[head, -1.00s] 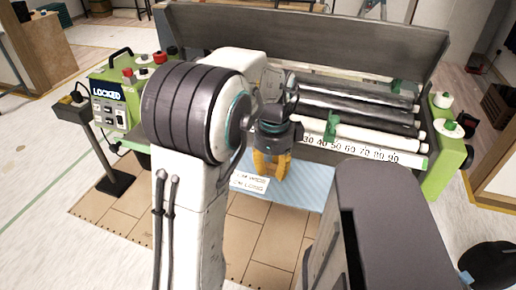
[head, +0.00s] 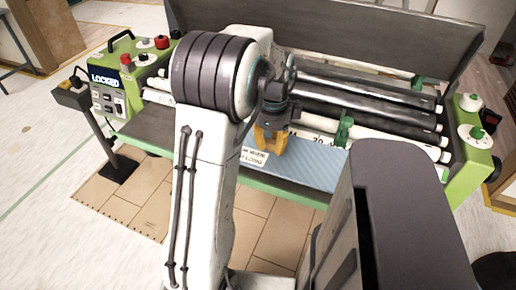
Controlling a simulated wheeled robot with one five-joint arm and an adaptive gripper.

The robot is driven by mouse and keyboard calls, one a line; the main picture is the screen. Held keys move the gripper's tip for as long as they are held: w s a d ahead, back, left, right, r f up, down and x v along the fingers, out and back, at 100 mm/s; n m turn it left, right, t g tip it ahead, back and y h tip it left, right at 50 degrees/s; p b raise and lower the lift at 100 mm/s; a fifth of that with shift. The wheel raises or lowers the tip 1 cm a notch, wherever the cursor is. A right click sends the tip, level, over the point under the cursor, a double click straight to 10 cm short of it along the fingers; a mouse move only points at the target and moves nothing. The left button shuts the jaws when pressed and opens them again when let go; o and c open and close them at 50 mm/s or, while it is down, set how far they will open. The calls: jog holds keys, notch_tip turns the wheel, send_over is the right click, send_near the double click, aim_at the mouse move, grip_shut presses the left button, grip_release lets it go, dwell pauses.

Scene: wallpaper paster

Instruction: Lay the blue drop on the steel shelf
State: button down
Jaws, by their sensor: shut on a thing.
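The blue drop (head: 315,168) is a flat light-blue sheet with a white printed label (head: 254,157) near its left end. My gripper (head: 268,142), with yellow fingers, is shut on the sheet's back part near the label. The steel shelf (head: 165,127) is the grey ledge along the front of the green pasting machine, with a green front edge. The sheet is over the shelf's middle and right part. I cannot tell whether it touches the shelf. My arm hides part of the shelf, and my dark body part hides the sheet's right end.
Black and white rollers (head: 370,105) lie behind the sheet, with a green clip (head: 343,128) on the numbered bar. The green control box (head: 120,80) reads LOCKED. A dark pedestal (head: 95,125) stands at left. Brown floor covering (head: 130,195) lies in front.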

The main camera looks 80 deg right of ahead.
jog(key=w+d+f+p, duration=0.1)
jog(key=w+d+f, duration=0.3)
jog(key=d, duration=0.1)
jog(key=shift+w+p, duration=0.35)
jog(key=shift+p, duration=0.05)
jog(key=shift+f+p, duration=1)
jog(key=shift+f, duration=1.05)
jog(key=c, duration=1)
grip_release()
jog(key=shift+o, duration=0.2)
jog(key=shift+r, duration=0.1)
